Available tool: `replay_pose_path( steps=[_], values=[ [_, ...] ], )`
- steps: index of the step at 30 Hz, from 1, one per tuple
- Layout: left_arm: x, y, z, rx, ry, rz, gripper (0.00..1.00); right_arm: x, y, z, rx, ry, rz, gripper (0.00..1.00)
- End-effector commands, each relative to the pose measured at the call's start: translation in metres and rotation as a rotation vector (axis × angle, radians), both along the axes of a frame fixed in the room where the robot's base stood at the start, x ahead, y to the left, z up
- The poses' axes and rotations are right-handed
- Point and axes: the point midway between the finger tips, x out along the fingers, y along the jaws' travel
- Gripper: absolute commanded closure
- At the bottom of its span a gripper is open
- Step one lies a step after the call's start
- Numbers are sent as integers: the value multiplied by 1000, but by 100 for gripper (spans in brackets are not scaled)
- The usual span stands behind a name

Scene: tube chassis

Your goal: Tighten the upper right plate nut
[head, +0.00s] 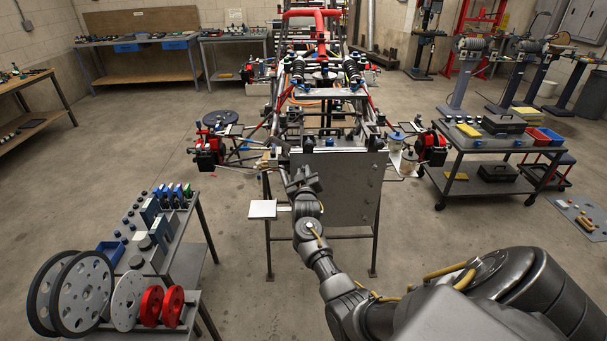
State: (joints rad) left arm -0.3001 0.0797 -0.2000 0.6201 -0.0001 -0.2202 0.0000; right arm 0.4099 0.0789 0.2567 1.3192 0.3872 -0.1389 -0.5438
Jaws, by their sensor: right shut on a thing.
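The grey plate (352,200) stands upright at the near end of the tube chassis (318,20). Small dark spots, perhaps nuts, show near its right edge; I cannot make out the upper right nut clearly. My right gripper (301,180) is in front of the plate's upper left part, left of the upper right corner. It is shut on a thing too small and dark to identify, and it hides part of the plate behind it. I cannot tell whether it touches the plate. My left gripper is not in view.
A small white tray (263,209) juts out left of the plate. A side table (182,245) with parts and discs stands at the lower left. A dark cart (485,183) with boxes stands at the right. Bare floor lies between them and the plate stand.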

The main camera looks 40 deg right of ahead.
Motion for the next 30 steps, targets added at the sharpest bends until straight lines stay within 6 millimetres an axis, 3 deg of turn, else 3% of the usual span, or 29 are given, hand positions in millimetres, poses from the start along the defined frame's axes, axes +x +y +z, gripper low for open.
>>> replay_pose_path(
  steps=[1,2,7,19,30],
  values=[
    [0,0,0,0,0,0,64,-1,2,-5,5,9,3,100],
    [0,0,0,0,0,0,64,-1,2,-5,5,9,3,83],
    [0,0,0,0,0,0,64,-1,1,-4,3,7,1,62],
    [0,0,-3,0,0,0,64,-8,6,-3,0,3,1,62],
    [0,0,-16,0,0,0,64,-62,48,-4,2,2,2,62]
  ],
)
